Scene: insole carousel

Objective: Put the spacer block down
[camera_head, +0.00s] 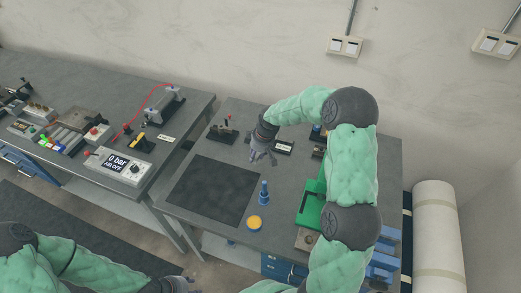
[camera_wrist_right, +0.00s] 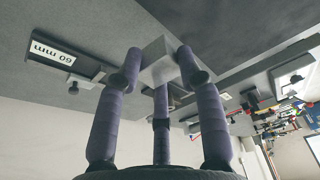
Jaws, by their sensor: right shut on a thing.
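The spacer block (camera_wrist_right: 159,62) is a small grey block in the right wrist view, held between the fingertips of my right gripper (camera_wrist_right: 158,75). In the head view my right gripper (camera_head: 262,155) is over the right table, beside the far right corner of the dark mat (camera_head: 212,190). The block cannot be made out there. A dark holder with a white "60 mm" label (camera_wrist_right: 52,52) is left of the block in the right wrist view.
A blue peg-like stand (camera_head: 264,192) and a yellow-topped round pot (camera_head: 254,223) stand right of the mat. A green tray (camera_head: 311,207) is partly behind my right arm. A small black clamp device (camera_head: 223,130) stands at the back. The mat is bare.

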